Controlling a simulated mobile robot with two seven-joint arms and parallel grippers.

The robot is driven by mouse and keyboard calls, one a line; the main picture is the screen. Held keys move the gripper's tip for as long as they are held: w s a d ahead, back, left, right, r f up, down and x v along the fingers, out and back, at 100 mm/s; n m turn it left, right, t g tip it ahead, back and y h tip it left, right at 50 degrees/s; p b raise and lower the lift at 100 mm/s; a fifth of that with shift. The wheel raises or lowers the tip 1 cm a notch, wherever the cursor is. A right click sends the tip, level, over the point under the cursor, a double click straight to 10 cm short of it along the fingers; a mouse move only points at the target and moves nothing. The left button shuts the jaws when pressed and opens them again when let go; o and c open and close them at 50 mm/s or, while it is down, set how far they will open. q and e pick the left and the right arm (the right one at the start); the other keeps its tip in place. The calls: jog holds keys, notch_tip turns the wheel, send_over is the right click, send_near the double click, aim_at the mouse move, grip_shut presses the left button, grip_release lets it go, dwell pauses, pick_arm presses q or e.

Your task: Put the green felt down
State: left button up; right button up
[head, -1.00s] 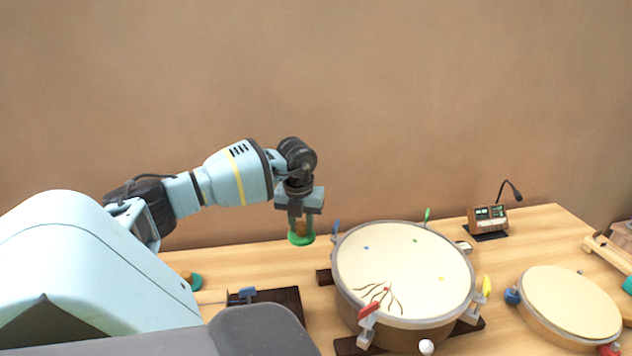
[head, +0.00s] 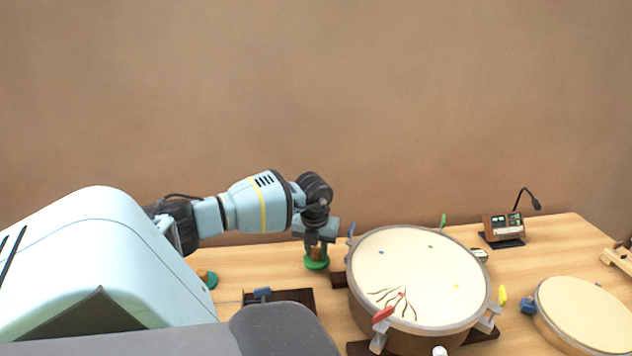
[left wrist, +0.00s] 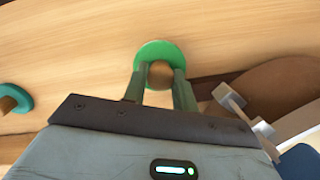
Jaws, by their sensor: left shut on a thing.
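The green felt (head: 317,264) is a round green disc with a brown wooden knob on top. My left gripper (head: 316,252) is shut on that knob, with the disc just below the fingertips. It is over the wooden table, left of the large drum. In the left wrist view the green felt (left wrist: 157,49) shows between and beyond the two fingers (left wrist: 160,84), with the table behind it. I cannot tell whether its underside touches the table. My right gripper is not in view.
The large drum (head: 420,275) stands close on the right, with coloured clamps on its rim. A teal felt (head: 210,281) lies to the left. A dark wooden block (head: 300,298) is in front. A smaller drum (head: 588,310) and a small device with a microphone (head: 503,228) are farther right.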

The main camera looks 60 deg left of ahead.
aim_at(315, 262)
pick_arm(q)
jog(key=shift+f, duration=1.2)
jog(key=shift+f, duration=0.1)
jog(key=o, duration=1)
jog(key=shift+c, duration=0.2)
notch_tip(315, 262, up, 12)
jog(key=s+d, duration=0.1)
